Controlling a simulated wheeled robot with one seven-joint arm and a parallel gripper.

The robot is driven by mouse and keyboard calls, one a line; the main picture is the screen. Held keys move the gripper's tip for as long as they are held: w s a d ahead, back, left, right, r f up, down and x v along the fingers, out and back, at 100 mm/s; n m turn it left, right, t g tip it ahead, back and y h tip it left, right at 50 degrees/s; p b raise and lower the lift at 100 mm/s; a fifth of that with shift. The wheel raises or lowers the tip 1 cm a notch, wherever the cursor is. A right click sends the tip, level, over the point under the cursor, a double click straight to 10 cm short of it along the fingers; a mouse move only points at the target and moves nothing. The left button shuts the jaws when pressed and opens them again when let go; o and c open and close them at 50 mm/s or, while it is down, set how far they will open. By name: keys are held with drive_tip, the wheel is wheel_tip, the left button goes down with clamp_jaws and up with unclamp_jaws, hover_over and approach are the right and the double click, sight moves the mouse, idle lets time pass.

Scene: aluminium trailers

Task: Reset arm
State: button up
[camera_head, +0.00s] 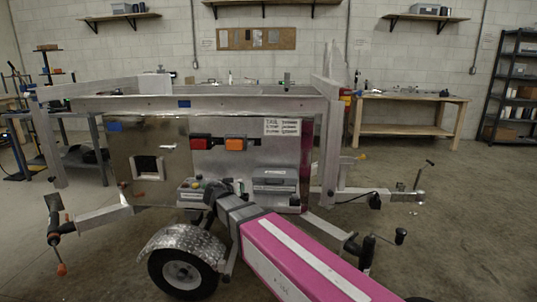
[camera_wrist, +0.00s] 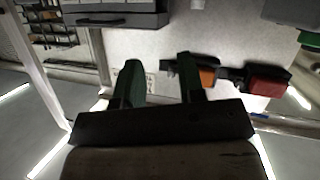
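My pink arm (camera_head: 300,258) reaches from the lower right up to the side of an aluminium trailer (camera_head: 225,105). My gripper (camera_head: 212,190) is in front of the trailer's side panel, below the red light (camera_head: 200,142) and the orange light (camera_head: 236,142). In the wrist view my gripper (camera_wrist: 158,64) shows two dark green fingers standing apart with nothing between them. It is open. The wrist view looks upside down, with the orange light (camera_wrist: 207,76) and red light (camera_wrist: 268,80) beyond the fingers to the right. The exact gap to the panel is unclear.
A grey box (camera_head: 275,180) is on the panel right of my gripper, and a unit with coloured buttons (camera_head: 192,185) is to its left. The trailer's wheel (camera_head: 183,272) and fender are below. Open floor (camera_head: 470,215) lies to the right, before a workbench (camera_head: 408,99).

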drive_tip(key=s+d+f+g, duration=0.25)
drive_tip(key=d+f, duration=0.35)
drive_tip(key=d, duration=0.4)
drive_tip(key=s+d+f+g, duration=0.2)
drive_tip(key=d+f+g, duration=0.2)
drive_tip(key=d+f, duration=0.4)
drive_tip(key=s+d+f+n+g+y, duration=0.1)
drive_tip(key=s+d+f+g+y, duration=0.3)
drive_tip(key=s+d+f, duration=0.5)
drive_tip(key=s+d+g, duration=0.2)
drive_tip(key=s+d, duration=0.2)
drive_tip(key=d, duration=0.1)
drive_tip(key=shift+f+n+g+y, duration=0.2)
drive_tip(key=shift+n+g+y, duration=0.1)
drive_tip(key=shift+g+y, duration=0.1)
drive_tip(key=shift+d, duration=0.1)
idle(1.0)
